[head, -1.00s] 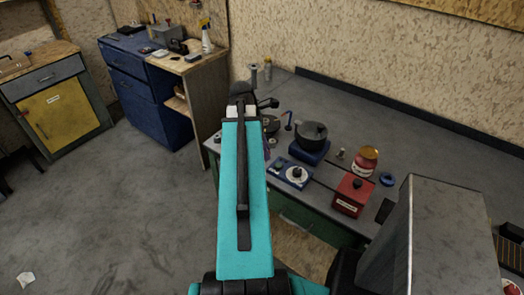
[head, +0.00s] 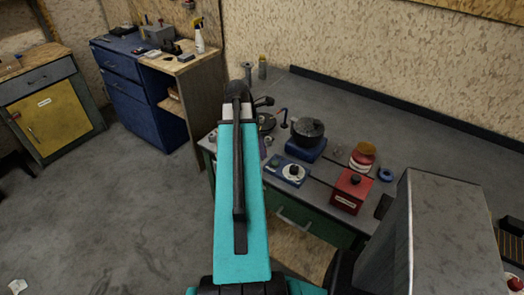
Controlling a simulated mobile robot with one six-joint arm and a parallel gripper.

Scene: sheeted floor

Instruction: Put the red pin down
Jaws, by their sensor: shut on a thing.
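I cannot make out a red pin in the head view. My own teal arm link rises through the middle of the picture, with a dark joint at its far end over the left end of the grey workbench (head: 345,118). My gripper's fingers do not show; the arm hides what lies behind it. What the gripper holds is hidden too.
The bench carries a dark pot (head: 308,131) on a blue base, a blue box with a dial (head: 291,173), a red box (head: 351,190), a red-and-white jar (head: 363,157) and a blue ring (head: 385,175). A blue cabinet (head: 150,125) and a yellow-doored cabinet (head: 52,122) stand left. Floor at left is mostly clear.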

